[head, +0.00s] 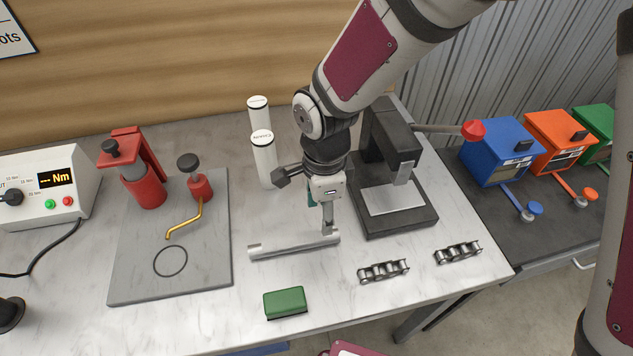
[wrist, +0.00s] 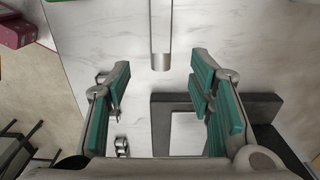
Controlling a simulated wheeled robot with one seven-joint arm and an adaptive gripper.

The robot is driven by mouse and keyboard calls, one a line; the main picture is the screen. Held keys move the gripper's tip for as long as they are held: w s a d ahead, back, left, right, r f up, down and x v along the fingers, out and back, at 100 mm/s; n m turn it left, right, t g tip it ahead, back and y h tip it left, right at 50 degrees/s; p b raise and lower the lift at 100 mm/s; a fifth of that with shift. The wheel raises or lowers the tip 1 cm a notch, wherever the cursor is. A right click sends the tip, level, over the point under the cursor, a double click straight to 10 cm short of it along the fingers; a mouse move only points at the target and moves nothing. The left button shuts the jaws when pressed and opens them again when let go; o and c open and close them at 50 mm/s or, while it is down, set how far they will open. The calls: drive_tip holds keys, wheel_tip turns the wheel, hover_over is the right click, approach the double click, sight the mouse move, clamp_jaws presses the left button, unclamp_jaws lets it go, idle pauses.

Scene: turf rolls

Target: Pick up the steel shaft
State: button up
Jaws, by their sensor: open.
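The steel shaft (head: 288,246) is a bright metal cylinder lying on the grey-white worktop in the head view. In the wrist view its end (wrist: 161,45) reaches in from the top edge toward the gap between the fingers. My gripper (head: 328,230) points down at the shaft's right end in the head view. In the wrist view my gripper (wrist: 160,82) shows two green-padded fingers spread wide, with nothing held between them. The head view does not show clearly how high the fingertips are above the shaft.
A black press (head: 395,215) stands just right of my gripper. White cylinders (head: 264,158) stand behind it. Two chain pieces (head: 384,271) lie front right, and a green block (head: 285,302) front left. A grey plate (head: 207,265) with red tools lies left. The worktop before the shaft is partly clear.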

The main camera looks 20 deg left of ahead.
sight(321, 235)
drive_tip(key=shift+a+f+p, duration=0.1)
drive_tip(key=shift+f+p, duration=0.45)
drive_tip(key=shift+f, duration=3.95)
clamp_jaws()
